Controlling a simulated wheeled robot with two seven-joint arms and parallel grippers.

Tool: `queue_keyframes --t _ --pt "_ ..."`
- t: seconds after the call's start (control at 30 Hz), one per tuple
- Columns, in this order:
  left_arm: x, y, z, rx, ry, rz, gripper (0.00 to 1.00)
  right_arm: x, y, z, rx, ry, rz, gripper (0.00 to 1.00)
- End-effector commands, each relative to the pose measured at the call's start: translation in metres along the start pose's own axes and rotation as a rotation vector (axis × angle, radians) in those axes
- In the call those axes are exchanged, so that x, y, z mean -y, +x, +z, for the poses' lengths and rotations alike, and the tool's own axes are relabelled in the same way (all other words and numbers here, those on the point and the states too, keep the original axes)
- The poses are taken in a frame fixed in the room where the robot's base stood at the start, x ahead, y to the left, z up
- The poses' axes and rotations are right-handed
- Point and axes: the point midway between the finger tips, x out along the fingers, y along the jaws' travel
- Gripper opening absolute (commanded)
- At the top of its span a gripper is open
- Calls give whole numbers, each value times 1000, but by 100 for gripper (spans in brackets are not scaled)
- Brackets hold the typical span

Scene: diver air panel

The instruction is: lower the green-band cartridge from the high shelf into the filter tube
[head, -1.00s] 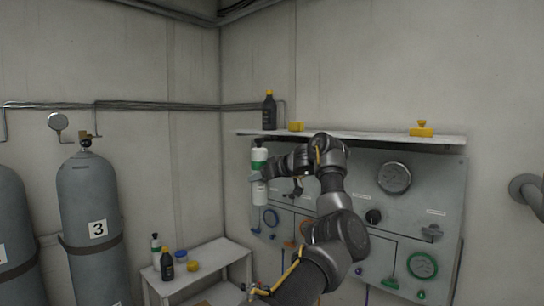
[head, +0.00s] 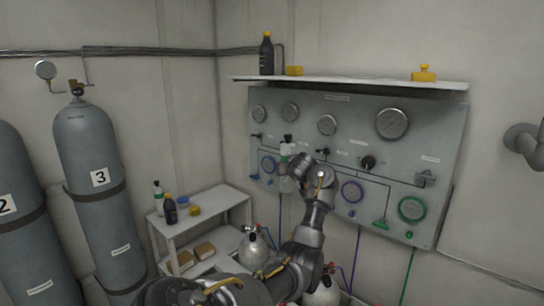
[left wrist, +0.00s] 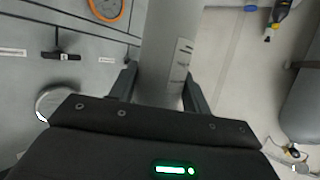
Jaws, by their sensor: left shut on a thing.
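The green-band cartridge (head: 286,149) is a white bottle with a dark cap and a green band. It is upright in front of the gauge panel, well below the high shelf (head: 350,82). My left gripper (head: 290,178) is shut on it from the right side, and the fingers hide part of its body. In the left wrist view the pale cartridge body (left wrist: 168,45) stands between the two fingers (left wrist: 160,90), with faint markings on its side. I cannot make out the filter tube clearly. My right gripper is not in view.
The high shelf carries a dark bottle (head: 266,54) and yellow pieces (head: 424,73). The panel (head: 455,150) has gauges, valves and hoses. A low white table (head: 225,197) at left holds small bottles. Grey cylinders (head: 88,150) stand far left; round tanks (head: 254,250) are below.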

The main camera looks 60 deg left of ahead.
Motion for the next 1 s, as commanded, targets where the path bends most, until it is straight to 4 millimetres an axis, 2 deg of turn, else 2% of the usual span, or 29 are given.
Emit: queue_keyframes --t 0.03,0.17,0.27,0.3,0.37,0.53,0.7,0.9,1.0 --pt "-12 1 22 -2 48 77 15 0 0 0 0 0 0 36" --pt "-48 -10 79 3 123 270 15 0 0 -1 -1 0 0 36" --pt "-74 -32 128 6 170 400 15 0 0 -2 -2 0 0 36" --pt "-85 -45 147 5 190 452 15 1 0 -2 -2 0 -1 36" --pt "-100 -68 174 4 219 524 15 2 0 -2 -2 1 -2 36" --pt "-138 -148 235 -2 296 711 15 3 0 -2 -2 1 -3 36" --pt "-155 -239 292 -1 358 875 15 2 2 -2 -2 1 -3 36" --pt "-146 -335 354 4 409 1028 15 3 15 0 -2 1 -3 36" --pt "-134 -370 387 7 430 1087 15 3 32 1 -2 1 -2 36"
